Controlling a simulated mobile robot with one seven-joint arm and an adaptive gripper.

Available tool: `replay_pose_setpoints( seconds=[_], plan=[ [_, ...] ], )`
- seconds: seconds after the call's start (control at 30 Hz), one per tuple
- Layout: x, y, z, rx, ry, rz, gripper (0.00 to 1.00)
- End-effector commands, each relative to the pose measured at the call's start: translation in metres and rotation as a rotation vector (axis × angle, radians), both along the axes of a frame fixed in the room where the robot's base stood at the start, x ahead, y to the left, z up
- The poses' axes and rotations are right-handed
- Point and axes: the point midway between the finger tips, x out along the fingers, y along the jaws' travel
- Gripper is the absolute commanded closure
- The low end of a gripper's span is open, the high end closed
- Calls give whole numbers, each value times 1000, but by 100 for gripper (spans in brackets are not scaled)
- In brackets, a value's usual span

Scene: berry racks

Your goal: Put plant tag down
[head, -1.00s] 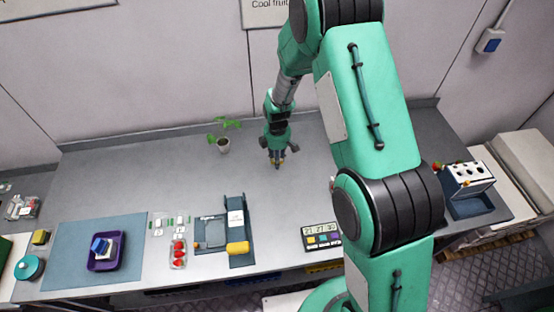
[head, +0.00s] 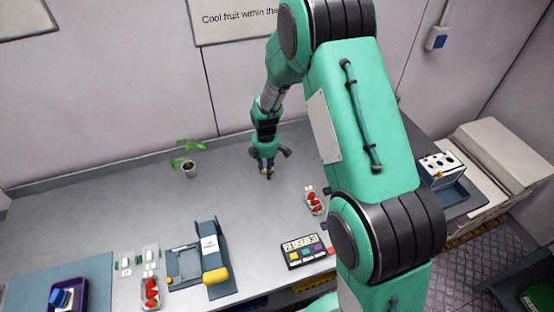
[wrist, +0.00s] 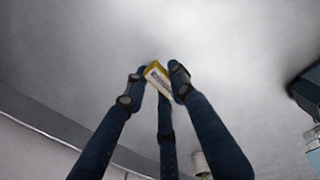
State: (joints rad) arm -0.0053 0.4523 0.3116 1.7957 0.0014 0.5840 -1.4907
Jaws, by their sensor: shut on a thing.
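My gripper (head: 267,172) is over the back middle of the grey bench (head: 110,205), fingers pointing down. In the wrist view my gripper (wrist: 158,85) is shut on a small plant tag (wrist: 157,76), yellow and white with dark print, held at the fingertips. The tag is too small to make out clearly in the head view. Whether it touches the bench cannot be told. A small potted plant (head: 190,168) stands on the bench to the left of my gripper.
A punnet of red berries (head: 314,203) stands right of my gripper, partly near my arm. A display with coloured buttons (head: 304,250), a blue-grey device with a yellow cylinder (head: 215,276) and another berry punnet (head: 151,292) are in front. The bench around my gripper is clear.

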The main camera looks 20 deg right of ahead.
Motion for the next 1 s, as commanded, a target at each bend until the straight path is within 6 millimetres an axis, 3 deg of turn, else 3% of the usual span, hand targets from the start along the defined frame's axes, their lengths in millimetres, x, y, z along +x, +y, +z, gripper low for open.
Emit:
replay_pose_setpoints(
  seconds=[0.2,0.4,1.0],
  plan=[
    [-2,-44,-4,1,-2,38,86],
    [-6,-68,-2,1,1,64,86],
    [-7,-77,1,1,1,77,86]
  ],
)
